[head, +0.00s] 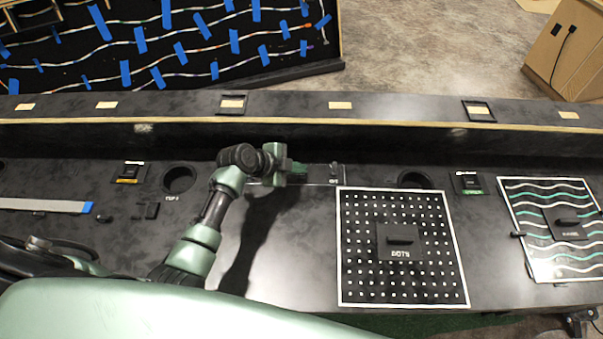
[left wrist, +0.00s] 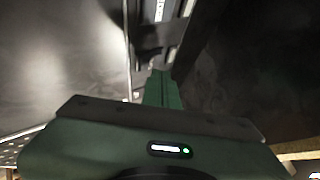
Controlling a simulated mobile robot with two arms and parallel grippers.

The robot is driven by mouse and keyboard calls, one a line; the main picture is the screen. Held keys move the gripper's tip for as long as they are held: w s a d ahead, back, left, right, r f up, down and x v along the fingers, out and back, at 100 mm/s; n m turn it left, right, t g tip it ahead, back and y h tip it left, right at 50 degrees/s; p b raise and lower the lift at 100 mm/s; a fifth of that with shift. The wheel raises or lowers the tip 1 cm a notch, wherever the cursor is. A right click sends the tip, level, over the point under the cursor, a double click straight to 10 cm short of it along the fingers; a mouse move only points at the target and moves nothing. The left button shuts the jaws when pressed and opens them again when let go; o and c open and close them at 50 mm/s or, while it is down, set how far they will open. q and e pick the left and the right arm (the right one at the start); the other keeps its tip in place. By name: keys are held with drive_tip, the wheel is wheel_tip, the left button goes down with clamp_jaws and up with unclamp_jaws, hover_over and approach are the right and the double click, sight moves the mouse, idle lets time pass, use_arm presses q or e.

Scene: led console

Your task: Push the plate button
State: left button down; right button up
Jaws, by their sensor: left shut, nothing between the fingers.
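My left gripper (head: 300,170) reaches over the dark console from the left, with its green fingers shut and empty. In the left wrist view its closed fingers (left wrist: 162,90) point at a narrow dark strip with pale edges. A flat outlined plate (head: 325,174) with a small dark part and an unreadable label at its right end lies at the fingertips, partly hidden by the gripper. I cannot tell which part is the plate button, or whether the fingers touch it. My right gripper is not in view.
A dotted board (head: 353,290) with a black handle lies right of the arm, and a wavy-line board (head: 540,262) farther right. A raised ledge (head: 390,108) runs along the back. A round recess (head: 179,180) and a small switch box (head: 129,173) are to the left.

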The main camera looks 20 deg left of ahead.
sight(298, 176)
use_arm(q)
drive_tip(key=shift+f, duration=0.1)
idle(0.5)
drive_tip(key=shift+f+b, duration=0.35)
drive_tip(key=shift+b, duration=0.15)
idle(0.3)
drive_tip(key=shift+r+p, duration=0.3)
drive_tip(key=shift+r, duration=0.15)
drive_tip(key=shift+r, duration=0.15)
wheel_tip(298, 176, up, 6)
drive_tip(key=p, duration=0.4)
drive_tip(key=shift+p, duration=0.4)
